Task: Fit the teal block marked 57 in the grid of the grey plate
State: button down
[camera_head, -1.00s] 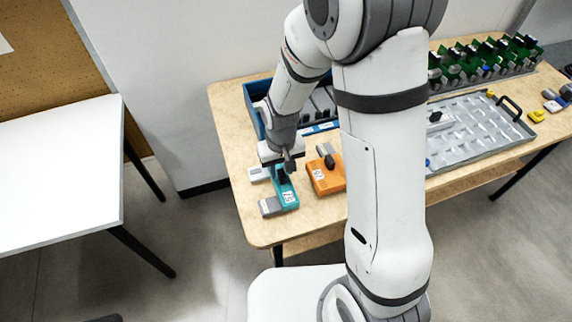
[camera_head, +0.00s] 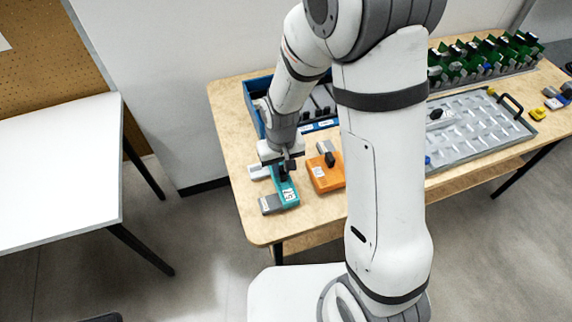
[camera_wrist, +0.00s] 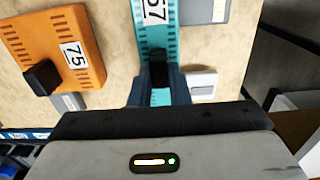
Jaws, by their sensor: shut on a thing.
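The teal block marked 57 (camera_head: 287,193) lies at the left end of the wooden table, with grey parts at its side. My gripper (camera_head: 285,168) is above its far end, pointing down. In the wrist view my gripper (camera_wrist: 160,82) is shut on the black knob of the teal block (camera_wrist: 155,35), whose label 57 is partly cut off at the top edge. The grey plate (camera_head: 480,128) with its grid of raised cells lies flat on the right part of the table. My arm hides part of the table between block and plate.
An orange block marked 75 (camera_head: 325,178) with a black knob sits close right of the teal block; it also shows in the wrist view (camera_wrist: 75,50). A blue bin (camera_head: 250,100) stands behind. A rack of green boards (camera_head: 490,60) and a yellow piece (camera_head: 538,114) are at the right.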

notch_tip(320, 180, up, 10)
jog(key=p, duration=0.7)
dwell(1.1)
jog(key=shift+s, duration=0.15)
